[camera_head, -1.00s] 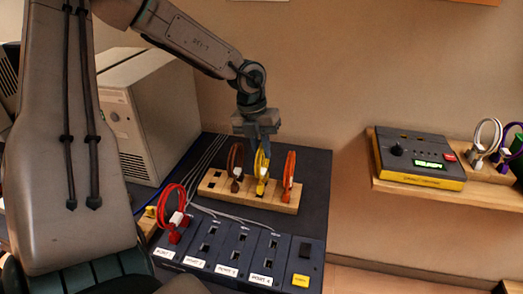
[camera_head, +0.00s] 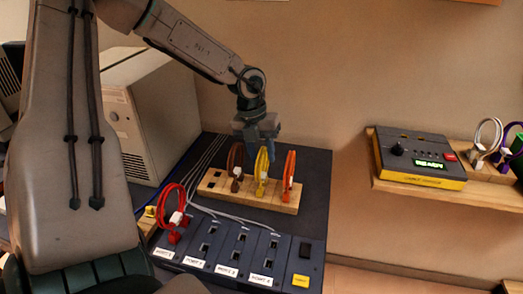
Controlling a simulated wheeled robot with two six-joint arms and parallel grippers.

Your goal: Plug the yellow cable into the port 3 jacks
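The yellow cable (camera_head: 261,176) is a coiled loop standing in a slotted wooden rack (camera_head: 215,190) at the back of the dark bench. My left gripper (camera_head: 265,150) points down just above and at the top of the yellow loop, one finger in front of its upper part. Whether its fingers are closed on the loop is unclear. The port 3 jacks (camera_head: 238,246) are dark sockets on the blue-grey panel in front of the rack; they look empty. The port 3 label (camera_head: 227,271) is blurred. My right gripper is not in view.
A brown cable (camera_head: 236,160) and an orange cable (camera_head: 289,172) stand on either side of the yellow one. A red cable (camera_head: 172,205) is at the port 1 strip. A beige computer case (camera_head: 150,110) stands left. A tester box (camera_head: 418,158) sits on the right shelf.

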